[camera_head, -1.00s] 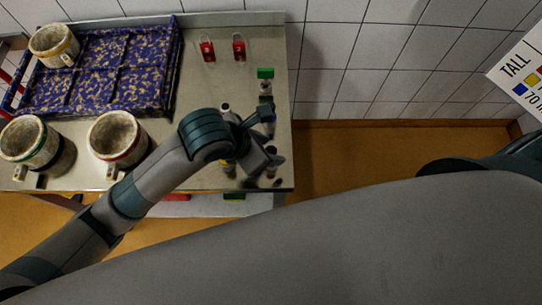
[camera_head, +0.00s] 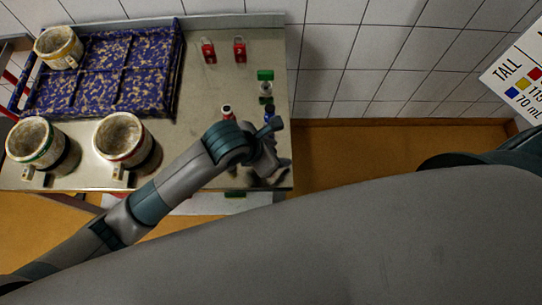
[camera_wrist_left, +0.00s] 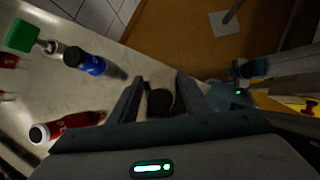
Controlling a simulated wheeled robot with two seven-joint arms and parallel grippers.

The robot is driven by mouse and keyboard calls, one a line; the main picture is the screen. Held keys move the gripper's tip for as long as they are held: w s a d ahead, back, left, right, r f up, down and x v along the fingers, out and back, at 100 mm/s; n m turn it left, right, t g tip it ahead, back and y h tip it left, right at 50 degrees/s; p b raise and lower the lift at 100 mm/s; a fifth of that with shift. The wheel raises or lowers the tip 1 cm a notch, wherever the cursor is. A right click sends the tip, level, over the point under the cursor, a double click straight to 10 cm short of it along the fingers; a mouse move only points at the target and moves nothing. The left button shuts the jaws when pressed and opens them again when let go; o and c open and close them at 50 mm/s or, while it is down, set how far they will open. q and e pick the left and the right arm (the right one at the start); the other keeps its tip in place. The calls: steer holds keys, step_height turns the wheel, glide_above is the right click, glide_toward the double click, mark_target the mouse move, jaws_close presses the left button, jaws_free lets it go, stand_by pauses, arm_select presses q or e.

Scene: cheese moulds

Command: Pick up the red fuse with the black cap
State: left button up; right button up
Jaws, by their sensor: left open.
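A red fuse (camera_head: 227,113) stands on the steel table just left of my left wrist. My right gripper is not in view.
A blue fuse with a dark cap (camera_wrist_left: 88,61) and a green-capped piece (camera_wrist_left: 24,36) stand nearby. Two red pieces (camera_head: 208,50) (camera_head: 239,49) are at the back. A blue speckled crate (camera_head: 175,75) and several moulds (camera_head: 121,139) fill the left. The table's middle is clear.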

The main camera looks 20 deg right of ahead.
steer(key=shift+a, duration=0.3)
arm_select(q)
steer(key=shift+c, duration=0.5)
jaws_close()
steer(key=shift+r, duration=0.1)
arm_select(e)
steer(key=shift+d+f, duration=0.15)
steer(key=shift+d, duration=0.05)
